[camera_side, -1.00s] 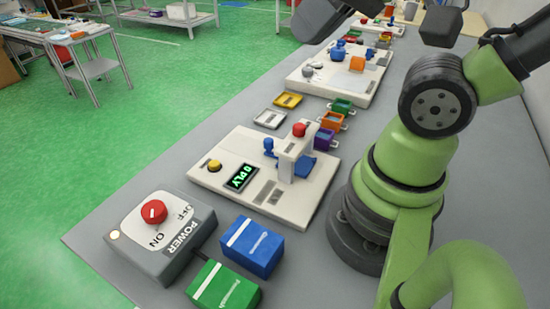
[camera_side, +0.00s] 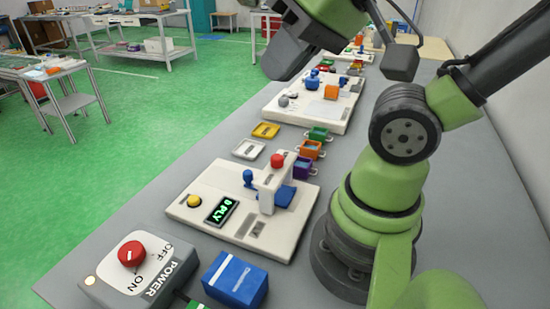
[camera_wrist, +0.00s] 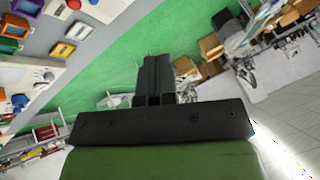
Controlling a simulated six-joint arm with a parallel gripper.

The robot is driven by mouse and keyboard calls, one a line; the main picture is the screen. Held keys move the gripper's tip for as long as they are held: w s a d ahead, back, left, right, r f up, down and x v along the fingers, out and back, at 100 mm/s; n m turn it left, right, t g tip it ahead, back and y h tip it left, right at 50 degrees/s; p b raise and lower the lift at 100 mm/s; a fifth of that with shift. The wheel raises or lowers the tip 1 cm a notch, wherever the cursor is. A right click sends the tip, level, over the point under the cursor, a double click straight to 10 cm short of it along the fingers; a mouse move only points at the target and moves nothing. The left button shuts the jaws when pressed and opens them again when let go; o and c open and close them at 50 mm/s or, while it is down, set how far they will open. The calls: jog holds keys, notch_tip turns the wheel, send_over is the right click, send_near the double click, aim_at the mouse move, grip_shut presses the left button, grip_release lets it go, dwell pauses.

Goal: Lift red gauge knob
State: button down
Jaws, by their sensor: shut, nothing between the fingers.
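The red gauge knob (camera_side: 277,160) sits on top of a white upright gauge (camera_side: 272,188) on a cream board (camera_side: 187,209) in the side view. A blue knob and a blue piece are beside the gauge. My gripper (camera_side: 272,72) is high above the table, beyond the red knob and well apart from it. In the wrist view my gripper (camera_wrist: 156,78) has its two dark fingers together with nothing between them. They point out over the floor. I cannot tell for sure whether the red knob shows in the wrist view.
A power box (camera_side: 150,262) with a red dial and a blue box (camera_side: 235,279) stand near the front. Small yellow, white, green, orange and purple trays lie behind the board. A second board (camera_side: 300,113) is farther back. Bare grey table runs along the left edge.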

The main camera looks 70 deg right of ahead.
dwell(0.3)
jog(key=c, duration=1.3)
grip_release()
jog(key=shift+w+d, duration=0.1)
jog(key=shift+w, duration=0.05)
jog(key=o, duration=0.4)
jog(key=w+d+f+m+g, duration=0.1)
jog(key=w+d+g, duration=0.1)
jog(key=w+d+f+g, duration=0.1)
jog(key=g, duration=0.1)
jog(key=w+d+f+m+g, duration=0.1)
jog(key=w+d+f, duration=0.1)
jog(key=shift+w+d+m+g+h, duration=0.3)
jog(key=shift+w+d+g+h, duration=0.05)
jog(key=shift+g+h, duration=0.05)
jog(key=m+g+y, duration=0.2)
jog(key=g, duration=0.3)
send_near(277, 156)
jog(key=x, duration=0.9)
jog(key=shift+s+a+f, duration=0.1)
jog(key=shift+a+f, duration=0.05)
jog(key=shift+f, duration=0.05)
jog(key=shift+c, duration=0.3)
